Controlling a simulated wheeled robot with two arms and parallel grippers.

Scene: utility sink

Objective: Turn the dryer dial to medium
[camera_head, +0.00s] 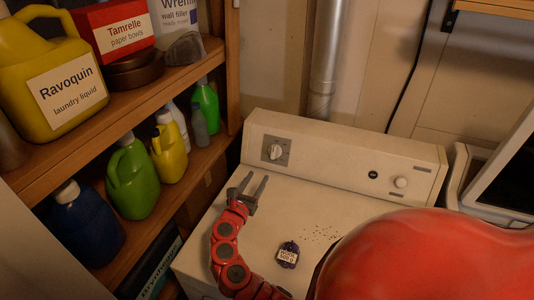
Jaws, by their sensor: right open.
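The dryer (300,198) is white, with a raised control panel along its back. My right gripper (257,178) is open and empty over the dryer top, just in front of and below the dial. Its fingers point toward the panel and appear apart from the dial. My left gripper is not in view.
A small purple labelled item (289,255) and dark specks (320,234) lie on the dryer top. A wooden shelf (150,103) with bottles stands at left. A metal pipe (326,60) rises behind the panel. My large red arm part covers the lower right.

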